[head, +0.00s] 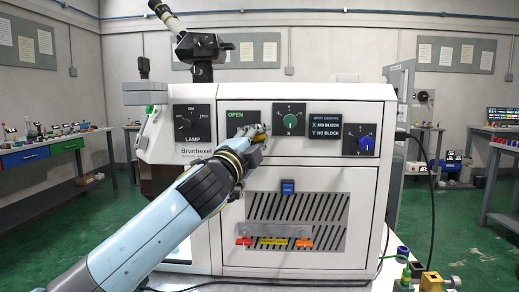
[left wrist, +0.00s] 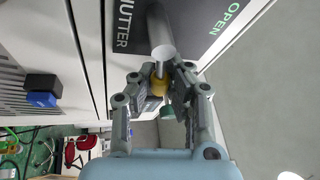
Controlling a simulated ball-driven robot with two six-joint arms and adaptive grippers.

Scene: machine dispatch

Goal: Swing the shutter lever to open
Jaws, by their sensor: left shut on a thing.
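The shutter panel (head: 236,117) is a dark plate on the machine's front, with the green word OPEN at its upper left. It also shows, turned sideways, in the left wrist view (left wrist: 193,18). The shutter lever (left wrist: 159,35) shows there as a grey rod with a pale round end and a yellow part near the fingertips. My left gripper (head: 257,136) is at the panel's lower right, shut on the lever. Its fingers close about the lever's end in the left wrist view (left wrist: 165,77). In the head view the gripper hides most of the lever. My right gripper is out of view.
The lamp dial (head: 192,126) is left of the panel; a green-knob dial (head: 289,120) and blue-knob dial (head: 362,140) are right. A blue block (head: 288,187) sits above the vent slots. A microscope head (head: 202,46) stands on top.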

